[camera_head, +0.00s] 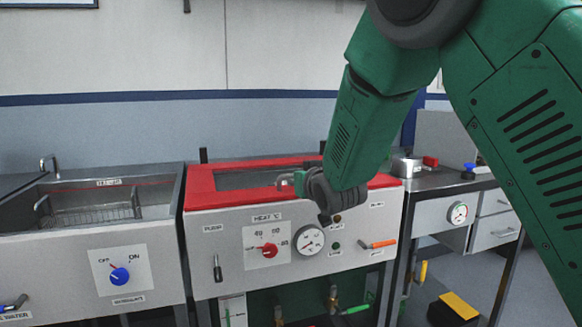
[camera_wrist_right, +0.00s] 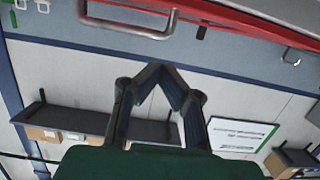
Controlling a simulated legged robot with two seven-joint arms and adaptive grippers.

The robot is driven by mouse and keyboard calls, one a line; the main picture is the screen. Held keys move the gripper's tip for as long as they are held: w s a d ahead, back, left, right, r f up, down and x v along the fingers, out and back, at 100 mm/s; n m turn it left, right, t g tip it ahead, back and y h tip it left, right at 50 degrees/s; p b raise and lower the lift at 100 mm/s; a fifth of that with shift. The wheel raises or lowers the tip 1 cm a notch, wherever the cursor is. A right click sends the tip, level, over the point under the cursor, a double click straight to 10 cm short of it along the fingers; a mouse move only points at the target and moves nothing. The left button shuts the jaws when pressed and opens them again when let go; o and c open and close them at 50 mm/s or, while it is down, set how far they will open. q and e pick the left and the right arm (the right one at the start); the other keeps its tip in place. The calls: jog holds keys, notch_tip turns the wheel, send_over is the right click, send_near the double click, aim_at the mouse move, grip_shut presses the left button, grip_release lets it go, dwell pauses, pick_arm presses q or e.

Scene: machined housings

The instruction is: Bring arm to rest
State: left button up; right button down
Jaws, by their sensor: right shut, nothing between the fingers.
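My right arm, green with dark joints, comes in from the upper right in the head view and ends over the front right part of the red-framed heated bath (camera_head: 200,186). My right gripper (camera_wrist_right: 168,78) shows in the wrist view with its dark fingers angled together at the tips, shut and empty. A grey metal handle (camera_wrist_right: 128,29) on a red-edged part lies beyond the fingertips, apart from them. In the head view my wrist partly hides the bath's lid and panel, and the fingers are hard to make out. My left gripper is not in view.
A sink-like tank (camera_head: 155,210) with a wire basket (camera_head: 90,215) stands at left. The bath's panel has a red knob (camera_head: 269,250), a round gauge (camera_head: 309,239) and an orange-handled lever (camera_head: 383,244). A side bench (camera_head: 440,181) with drawers stands at right.

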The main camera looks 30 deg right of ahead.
jog(key=s+a+f+n+g+y+p, duration=0.1)
jog(key=s+a+f+g, duration=0.1)
jog(key=s+f, duration=0.5)
jog(key=s+a+f+g, duration=0.1)
jog(key=s+f+g, duration=0.15)
jog(key=f, duration=0.85)
jog(key=s+a+f+n+g+y+p, duration=0.1)
jog(key=s+a+f+g, duration=0.1)
jog(key=s+f, duration=0.45)
jog(key=s+a+f+g, duration=0.2)
jog(key=s+f, duration=0.3)
jog(key=s, duration=0.4)
jog(key=s+a+f+g+y+p, duration=0.1)
jog(key=s+a+f+g, duration=0.1)
jog(key=s+f, duration=0.4)
jog(key=s+a+f+n+g, duration=0.1)
jog(key=s+f+g, duration=0.3)
jog(key=s, duration=0.8)
notch_tip(320, 180, down, 2)
jog(key=shift+s+a+f+y, duration=0.1)
jog(key=shift+s+a+y, duration=0.2)
jog(key=shift+a, duration=0.55)
jog(key=shift+w, duration=0.1)
